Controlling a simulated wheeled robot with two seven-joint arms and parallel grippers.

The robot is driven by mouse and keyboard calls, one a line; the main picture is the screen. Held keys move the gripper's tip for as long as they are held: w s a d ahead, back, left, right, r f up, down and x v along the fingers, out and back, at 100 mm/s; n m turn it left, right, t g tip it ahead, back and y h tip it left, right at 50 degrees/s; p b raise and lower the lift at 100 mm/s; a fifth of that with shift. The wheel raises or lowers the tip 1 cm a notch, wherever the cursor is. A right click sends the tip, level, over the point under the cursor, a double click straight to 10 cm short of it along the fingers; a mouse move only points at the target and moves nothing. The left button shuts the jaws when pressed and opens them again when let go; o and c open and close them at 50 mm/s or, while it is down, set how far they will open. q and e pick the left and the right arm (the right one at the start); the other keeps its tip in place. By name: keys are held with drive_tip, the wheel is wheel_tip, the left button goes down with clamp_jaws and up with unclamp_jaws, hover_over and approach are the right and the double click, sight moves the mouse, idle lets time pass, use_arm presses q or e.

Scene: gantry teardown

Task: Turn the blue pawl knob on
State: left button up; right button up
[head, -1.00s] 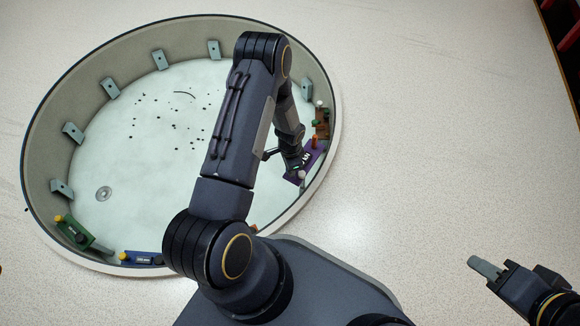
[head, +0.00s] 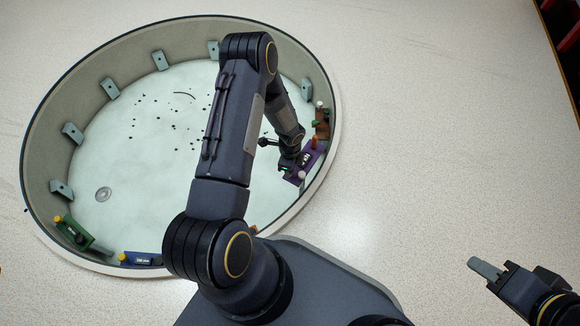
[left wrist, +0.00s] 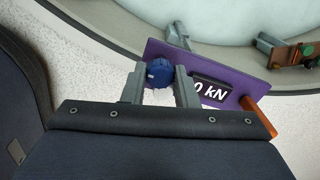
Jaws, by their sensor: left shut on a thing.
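The blue pawl knob (left wrist: 160,71) sits at the left end of a purple panel (left wrist: 214,92) in the left wrist view. My left gripper (left wrist: 160,82) has one finger on each side of the knob and is shut on it. In the head view my left gripper (head: 288,169) is at the purple panel (head: 312,157) on the right inner side of the round pit, and the knob is hidden there. My right gripper (head: 486,268) hangs over the pale floor at the lower right, away from everything; its finger gap cannot be made out.
The purple panel has a display (left wrist: 210,90) ending in "0 kN" and an orange handle (left wrist: 258,117). A brown panel (left wrist: 293,55) with a green knob is beside it. Green (head: 75,234) and blue (head: 141,259) panels are at the pit's near left. Grey brackets line the wall.

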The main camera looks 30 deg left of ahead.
idle(0.4)
use_arm(q)
drive_tip(key=o, duration=1)
wheel_tip(320, 180, up, 7)
drive_tip(key=p, duration=0.3)
drive_tip(key=shift+r, duration=0.4)
